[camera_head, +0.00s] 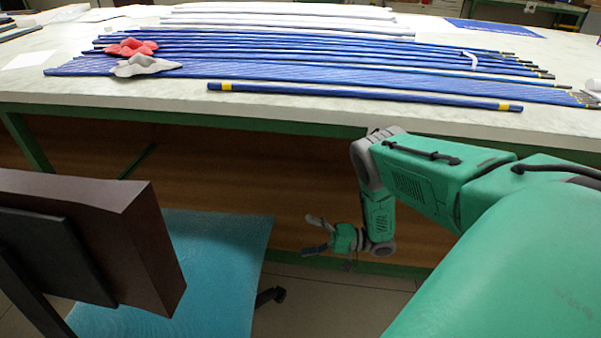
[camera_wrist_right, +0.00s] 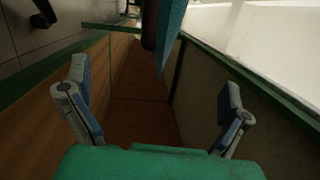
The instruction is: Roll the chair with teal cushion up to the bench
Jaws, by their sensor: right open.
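The chair has a teal cushion (camera_head: 205,270) and a dark brown backrest (camera_head: 120,235) at the lower left of the head view, in front of the bench (camera_head: 250,107). One caster shows at the right of the cushion. In the right wrist view, the teal cushion edge (camera_wrist_right: 172,28) is at the top middle, beyond my fingers. My right gripper (camera_head: 318,235) is open and empty, low in front of the bench, to the right of the cushion and apart from it. Both its fingers (camera_wrist_right: 157,115) are spread in the wrist view. My left gripper is not in view.
Blue rods (camera_head: 330,62) lie along the bench top, one (camera_head: 365,95) near its front edge. A red cloth (camera_head: 130,47) and a grey cloth (camera_head: 145,66) lie on them. White rods (camera_head: 285,22) lie behind. The floor (camera_head: 335,302) right of the chair looks clear.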

